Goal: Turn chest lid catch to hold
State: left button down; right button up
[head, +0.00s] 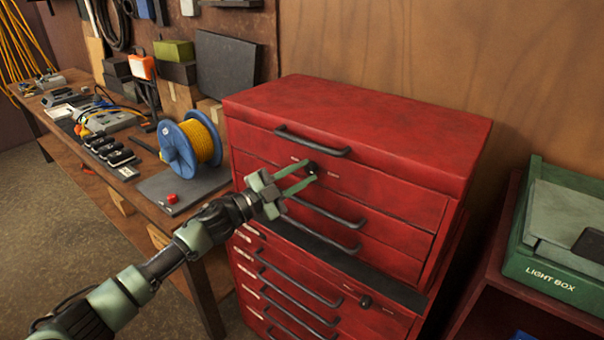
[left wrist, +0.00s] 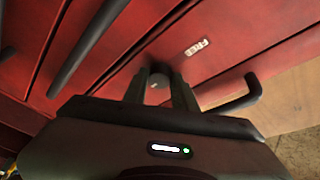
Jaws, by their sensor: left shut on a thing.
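The red tool chest (head: 400,185) stands against the wooden wall with its lid down. A small dark round catch (head: 312,168) sits on its front, just below the top handle, with small pale labels on either side. My left gripper (head: 305,181) reaches in from the left and its fingertips are at the catch. In the left wrist view the two fingers close on the sides of the catch (left wrist: 158,82). A label reading "FREE" (left wrist: 198,47) shows beside it in that view. The other label is too small to read. My right gripper is not in view.
Black bar handles (head: 325,212) stick out from the chest front near my fingers. A wooden bench (head: 125,205) at the left holds a blue reel (head: 180,150) of yellow cord and several tools. A green light box (head: 555,240) is at the right.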

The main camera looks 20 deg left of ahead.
pick_arm(q)
jog(key=c, duration=1.1)
grip_release()
jog(key=shift+s, duration=0.1)
jog(key=shift+s+a+f, duration=0.2)
jog(key=shift+s+a, duration=0.05)
jog(key=b+v, duration=0.3)
jog(key=v, duration=0.4)
jog(key=shift+r, duration=0.15)
